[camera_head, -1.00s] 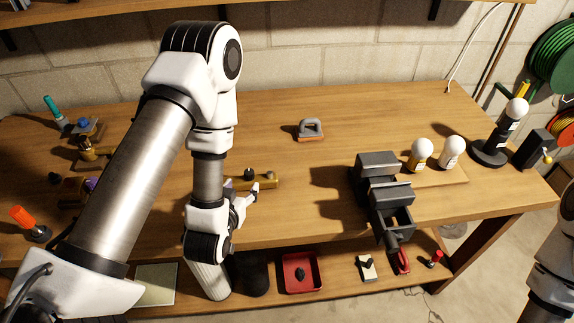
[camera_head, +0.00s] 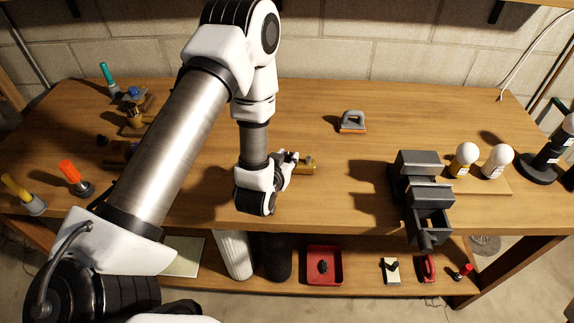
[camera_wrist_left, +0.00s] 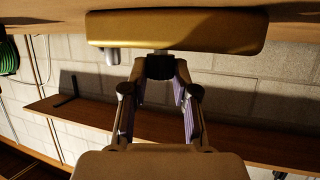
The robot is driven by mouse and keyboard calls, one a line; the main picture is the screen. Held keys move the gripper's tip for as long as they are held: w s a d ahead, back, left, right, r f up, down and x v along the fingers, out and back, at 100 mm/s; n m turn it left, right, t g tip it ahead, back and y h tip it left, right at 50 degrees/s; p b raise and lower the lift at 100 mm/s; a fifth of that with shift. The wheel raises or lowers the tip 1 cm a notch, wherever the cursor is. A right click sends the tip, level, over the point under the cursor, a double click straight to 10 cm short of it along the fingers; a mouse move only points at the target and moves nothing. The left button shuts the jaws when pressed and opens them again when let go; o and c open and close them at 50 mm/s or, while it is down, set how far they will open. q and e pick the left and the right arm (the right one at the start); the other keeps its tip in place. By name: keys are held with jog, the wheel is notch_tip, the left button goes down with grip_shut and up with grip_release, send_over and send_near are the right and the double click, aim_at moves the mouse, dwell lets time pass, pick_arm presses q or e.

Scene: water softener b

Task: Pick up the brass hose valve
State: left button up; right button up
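The brass hose valve (camera_head: 306,167) is a brass bar with a dark knob, on or just over the workbench, right of my left gripper (camera_head: 287,160). In the left wrist view its brass body (camera_wrist_left: 176,31) spans the top, with the dark knob between the fingertips of my left gripper (camera_wrist_left: 160,69). The purple-padded fingers are close on both sides of the knob and appear shut on it. My gripper hides part of the valve in the head view. I cannot tell whether the valve is clear of the bench. My right gripper is not in view.
A grey vise (camera_head: 418,180) and bulbs on a wooden board (camera_head: 488,184) stand to the right. A grey-handled tool (camera_head: 352,122) lies behind. Small tools and fittings stand at the left. A red tray (camera_head: 324,265) is on the lower shelf. The bench centre is mostly clear.

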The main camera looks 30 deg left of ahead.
pick_arm(q)
jog(key=shift+f, duration=0.1)
grip_shut()
